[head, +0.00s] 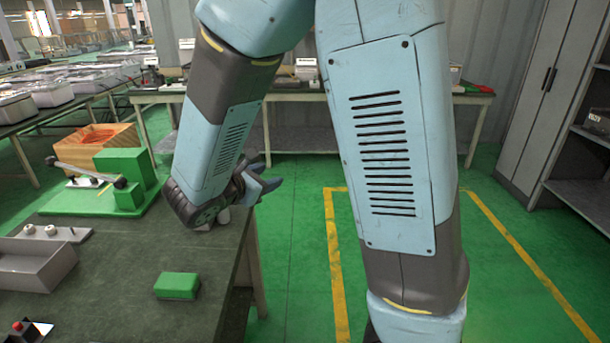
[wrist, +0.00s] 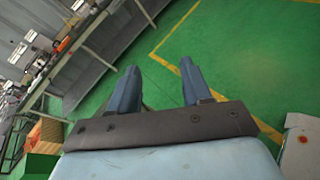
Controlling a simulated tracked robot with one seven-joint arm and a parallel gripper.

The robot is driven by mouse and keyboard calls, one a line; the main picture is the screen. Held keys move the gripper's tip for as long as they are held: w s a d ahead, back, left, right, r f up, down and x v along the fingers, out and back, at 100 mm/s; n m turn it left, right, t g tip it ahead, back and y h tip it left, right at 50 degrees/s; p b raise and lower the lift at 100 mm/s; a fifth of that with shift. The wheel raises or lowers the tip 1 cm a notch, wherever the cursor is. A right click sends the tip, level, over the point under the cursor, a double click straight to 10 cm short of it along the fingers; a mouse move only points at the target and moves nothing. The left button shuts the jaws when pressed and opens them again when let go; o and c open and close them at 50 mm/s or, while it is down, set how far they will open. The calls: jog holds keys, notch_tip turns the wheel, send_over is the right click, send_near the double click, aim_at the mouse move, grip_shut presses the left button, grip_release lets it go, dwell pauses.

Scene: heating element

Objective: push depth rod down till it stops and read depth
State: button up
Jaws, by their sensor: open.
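My gripper (head: 264,178) is open and empty above the right edge of the near workbench (head: 120,240). In the wrist view my gripper (wrist: 160,75) has two blue fingers apart with nothing between them, pointing toward the green floor. I cannot pick out a depth rod or a depth reading in either view. A green fixture (head: 124,168) with a grey lever and dark knobs stands on the bench, left of my gripper and apart from it. Part of it may lie behind my arm.
A green block (head: 178,286) lies on the bench front. A grey tray (head: 35,268) is at left, and a red-button box (head: 22,333) is at the near left corner. A wooden box (head: 90,142) stands behind the fixture. The floor (head: 290,230) right of the bench is clear.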

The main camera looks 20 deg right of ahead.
jog(key=s+d+r+m+g, duration=0.1)
jog(key=s+d+m+g, duration=0.3)
jog(key=s+d+m, duration=0.1)
jog(key=shift+d+r+m+g+y, duration=0.4)
jog(key=shift+d+m, duration=0.2)
jog(key=shift+d, duration=0.8)
jog(key=shift+w, duration=0.1)
jog(key=s+d+r+m+g+y, duration=0.3)
jog(key=s+d+m+y, duration=0.2)
jog(key=s+m, duration=0.35)
jog(key=s+a+r+m+t+y, duration=0.2)
jog(key=s+r+m+t+y, duration=0.1)
jog(key=s+r+m+y, duration=0.2)
jog(key=shift+s+a+r+m+t, duration=0.2)
jog(key=shift+s+r+m+t, duration=0.3)
jog(key=shift+m, duration=0.65)
